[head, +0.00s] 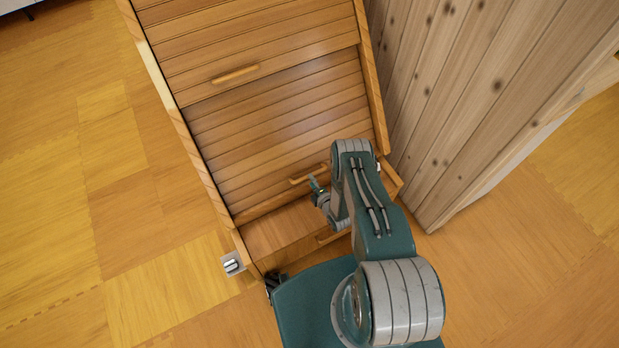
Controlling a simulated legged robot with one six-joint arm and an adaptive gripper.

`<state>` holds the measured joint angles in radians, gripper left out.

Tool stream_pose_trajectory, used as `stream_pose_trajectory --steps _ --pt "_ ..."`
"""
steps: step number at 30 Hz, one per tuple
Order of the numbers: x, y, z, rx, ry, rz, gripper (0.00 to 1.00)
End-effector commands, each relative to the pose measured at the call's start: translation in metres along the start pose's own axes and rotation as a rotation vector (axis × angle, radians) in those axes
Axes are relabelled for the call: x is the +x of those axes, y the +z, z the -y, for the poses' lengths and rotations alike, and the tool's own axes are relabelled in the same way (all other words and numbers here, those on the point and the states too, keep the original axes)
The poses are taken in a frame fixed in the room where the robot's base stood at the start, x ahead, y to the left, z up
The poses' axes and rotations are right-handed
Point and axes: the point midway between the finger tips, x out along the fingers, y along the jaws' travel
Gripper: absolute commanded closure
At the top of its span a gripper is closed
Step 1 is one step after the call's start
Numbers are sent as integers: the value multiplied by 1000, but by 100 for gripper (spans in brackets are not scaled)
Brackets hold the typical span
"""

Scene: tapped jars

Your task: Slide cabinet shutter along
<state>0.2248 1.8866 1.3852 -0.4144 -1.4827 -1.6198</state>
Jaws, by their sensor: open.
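The wooden cabinet (178,112) stands ahead of me and looks tilted in the head view. It has slatted shutters. The upper shutter (260,30) carries a bar handle (235,75) near its lower edge. Below it, a lower slatted shutter (255,125) sits further back, with its own bar handle (305,176) near the bottom. My gripper (316,186) is open, close by the lower handle's right part. My arm hides some of the cabinet's lower right. I cannot tell whether the gripper touches the handle.
A knotty plank wall or tall cabinet (465,95) stands close on the right. A small grey metal fitting (232,263) is at the cabinet's lower left corner. The wooden floor (90,220) on the left is clear.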

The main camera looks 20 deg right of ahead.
Motion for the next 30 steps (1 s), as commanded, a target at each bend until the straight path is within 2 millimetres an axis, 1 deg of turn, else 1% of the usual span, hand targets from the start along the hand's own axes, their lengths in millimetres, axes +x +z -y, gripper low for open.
stream_pose_trajectory --steps 1,6,9,12,15,18,30 --pt "-12 1 1 4 -5 4 43" --pt "-48 2 1 3 -3 5 43" --pt "-67 2 2 3 -5 5 43" --pt "-81 2 2 3 -4 4 43" --pt "-89 1 2 2 -4 3 43" --pt "-93 1 2 1 -2 2 43" --pt "-93 1 2 1 -3 2 43"
